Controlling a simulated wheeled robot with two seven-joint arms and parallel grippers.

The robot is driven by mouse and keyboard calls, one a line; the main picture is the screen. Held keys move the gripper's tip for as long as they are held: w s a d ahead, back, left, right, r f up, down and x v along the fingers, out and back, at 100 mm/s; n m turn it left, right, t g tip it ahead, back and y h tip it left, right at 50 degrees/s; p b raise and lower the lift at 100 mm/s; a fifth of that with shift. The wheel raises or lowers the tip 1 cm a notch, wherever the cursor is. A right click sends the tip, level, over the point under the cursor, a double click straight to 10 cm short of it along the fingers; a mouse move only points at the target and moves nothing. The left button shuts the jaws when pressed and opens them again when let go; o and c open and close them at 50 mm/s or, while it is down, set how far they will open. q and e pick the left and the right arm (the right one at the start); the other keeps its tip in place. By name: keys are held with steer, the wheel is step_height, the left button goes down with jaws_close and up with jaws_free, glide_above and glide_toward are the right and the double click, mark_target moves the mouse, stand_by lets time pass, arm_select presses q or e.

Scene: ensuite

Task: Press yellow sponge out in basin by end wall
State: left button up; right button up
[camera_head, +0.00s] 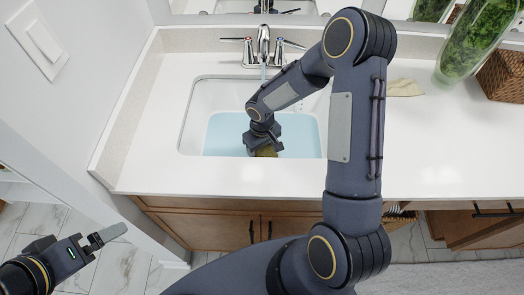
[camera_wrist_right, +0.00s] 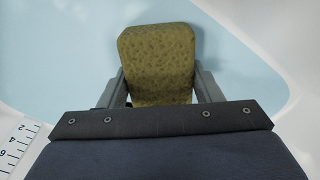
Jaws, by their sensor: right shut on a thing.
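The yellow sponge (camera_wrist_right: 157,58) is between the two fingers of my right gripper (camera_wrist_right: 158,88), which is shut on it. In the head view the sponge (camera_head: 267,151) shows as a small olive-yellow patch under the right gripper (camera_head: 264,140), low in the basin (camera_head: 202,100). Pale blue water (camera_head: 224,135) lies in the basin around them. How deep the sponge sits in the water is hard to tell. My left gripper (camera_head: 106,238) is at the lower left, in front of the counter, away from the basin. Its finger opening is not clear.
The chrome faucet (camera_head: 264,45) stands behind the basin, with a thin stream below its spout. A pale cloth (camera_head: 405,88), a glass vase with greenery (camera_head: 468,45) and a wicker basket (camera_head: 502,76) are on the right counter. The left wall (camera_head: 75,90) is close to the basin.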

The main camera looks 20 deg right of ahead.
mark_target(258, 151)
steer(key=shift+s+f, duration=0.2)
steer(key=shift+s, duration=0.05)
step_height(258, 151, up, 20)
steer(key=p, duration=1.3)
steer(key=shift+w+r, duration=0.15)
steer(key=shift+w, duration=0.1)
steer(key=f+b, duration=0.1)
steer(key=a+f+m, duration=0.1)
steer(key=f+m+b, duration=0.1)
steer(key=shift+s+a+b, duration=0.2)
steer(key=shift+a+b, duration=0.1)
steer(key=shift+b, duration=0.05)
